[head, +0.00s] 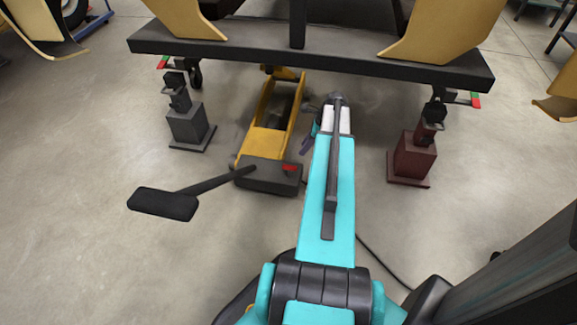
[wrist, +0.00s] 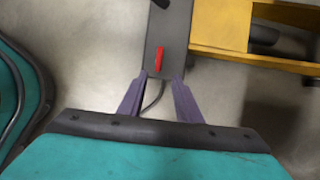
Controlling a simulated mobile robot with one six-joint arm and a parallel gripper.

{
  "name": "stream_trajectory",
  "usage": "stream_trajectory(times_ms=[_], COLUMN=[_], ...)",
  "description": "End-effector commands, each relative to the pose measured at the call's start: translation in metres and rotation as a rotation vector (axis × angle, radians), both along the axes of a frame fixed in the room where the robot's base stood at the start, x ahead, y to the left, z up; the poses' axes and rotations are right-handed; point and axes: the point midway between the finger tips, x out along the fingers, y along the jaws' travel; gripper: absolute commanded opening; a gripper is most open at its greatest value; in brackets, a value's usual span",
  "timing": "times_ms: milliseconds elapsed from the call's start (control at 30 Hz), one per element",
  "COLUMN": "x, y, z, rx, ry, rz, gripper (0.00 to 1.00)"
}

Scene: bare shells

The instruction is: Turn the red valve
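The red valve (head: 291,168) is a small red bar on the dark end block (head: 262,180) of a yellow floor jack (head: 266,142). In the wrist view the valve (wrist: 159,59) stands out red on the dark block (wrist: 168,38), just beyond and between my fingertips. My gripper (wrist: 160,77) has two purple fingers spread apart with nothing between them but a view of the block's edge and a dark cable on the floor. In the head view my gripper (head: 308,142) is mostly hidden by my arm, right of the jack.
A black pump handle (head: 165,204) juts left from the jack. A dark beam (head: 310,58) with yellow panels spans above it. A grey jack stand (head: 188,125) stands left and a dark red one (head: 412,155) right. Open concrete floor lies front left.

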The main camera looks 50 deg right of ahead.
Motion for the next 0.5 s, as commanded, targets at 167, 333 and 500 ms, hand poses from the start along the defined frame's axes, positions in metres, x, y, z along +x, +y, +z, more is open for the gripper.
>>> stream_trajectory(times_ms=[167, 333, 500], x=[0.002, 0.004, 0.008], y=[0.003, 0.005, 0.008], z=[0.0, -0.002, -0.011], rx=[0.0, 0.0, 0.0], ry=[0.0, 0.0, 0.0], rz=[0.006, 0.01, 0.012], gripper=[0.31, 0.31, 0.31])
